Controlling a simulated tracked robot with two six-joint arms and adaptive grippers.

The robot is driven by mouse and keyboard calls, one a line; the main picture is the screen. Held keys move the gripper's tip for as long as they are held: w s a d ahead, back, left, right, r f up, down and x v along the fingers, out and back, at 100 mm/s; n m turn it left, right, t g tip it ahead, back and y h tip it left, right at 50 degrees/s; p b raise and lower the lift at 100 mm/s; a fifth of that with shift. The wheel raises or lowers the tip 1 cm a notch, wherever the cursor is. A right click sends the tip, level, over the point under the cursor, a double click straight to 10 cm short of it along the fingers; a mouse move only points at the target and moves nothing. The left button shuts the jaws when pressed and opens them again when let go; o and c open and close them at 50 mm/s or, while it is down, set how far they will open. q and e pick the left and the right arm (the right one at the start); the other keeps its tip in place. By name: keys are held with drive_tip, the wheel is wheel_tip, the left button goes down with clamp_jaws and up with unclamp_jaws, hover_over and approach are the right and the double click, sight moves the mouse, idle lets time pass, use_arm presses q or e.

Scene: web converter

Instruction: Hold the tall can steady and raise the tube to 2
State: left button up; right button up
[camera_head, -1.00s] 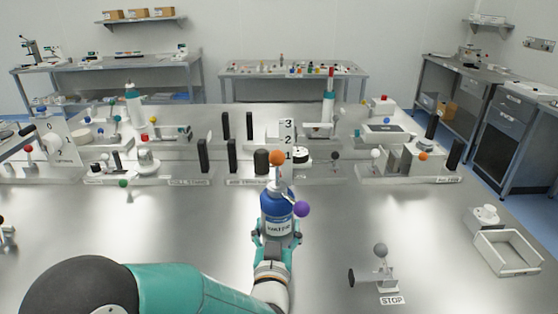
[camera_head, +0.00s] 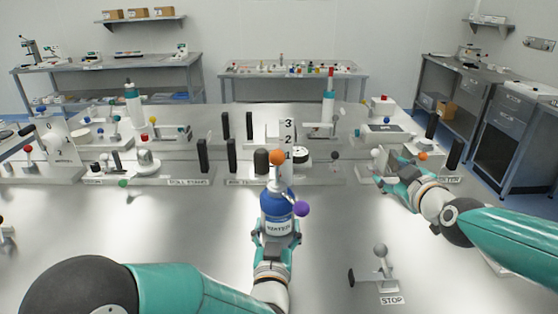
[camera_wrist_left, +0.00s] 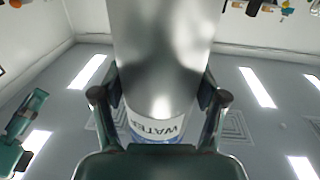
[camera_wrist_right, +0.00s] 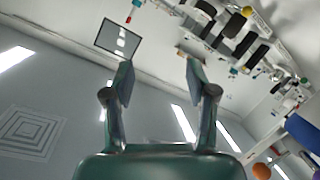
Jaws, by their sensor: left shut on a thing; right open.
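The tall can (camera_head: 278,218) is blue with a white label reading WATER. It stands upright at the front middle of the bench. My left gripper (camera_head: 276,236) is shut around its lower part; the label also shows between the fingers in the left wrist view (camera_wrist_left: 158,128). An orange ball (camera_head: 277,157) sits above the can's top, and a purple ball (camera_head: 302,209) sticks out at its right. A white scale (camera_head: 286,140) marked 1, 2, 3 stands behind; I cannot tell the tube apart from the parts there. My right gripper (camera_head: 383,173) is open and empty, right of the can.
A lever stand (camera_head: 381,270) with a grey ball and a STOP label is at front right. Black posts (camera_head: 231,156) and other bench devices line the back. My right arm partly hides a device at right.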

drive_tip(key=s+a+r+t+y, duration=0.1)
drive_tip(key=s+a+r+y, duration=0.2)
drive_tip(key=a, duration=0.5)
drive_tip(key=s+a+r+t, duration=0.1)
drive_tip(key=s+a+r, duration=0.2)
drive_tip(key=s+a, duration=0.3)
drive_tip(key=m, duration=0.2)
approach(279, 161)
drive_tip(key=shift+y, duration=0.4)
drive_tip(key=x, duration=1)
drive_tip(key=shift+d+f, duration=0.15)
drive_tip(key=shift+d, duration=0.05)
clamp_jaws()
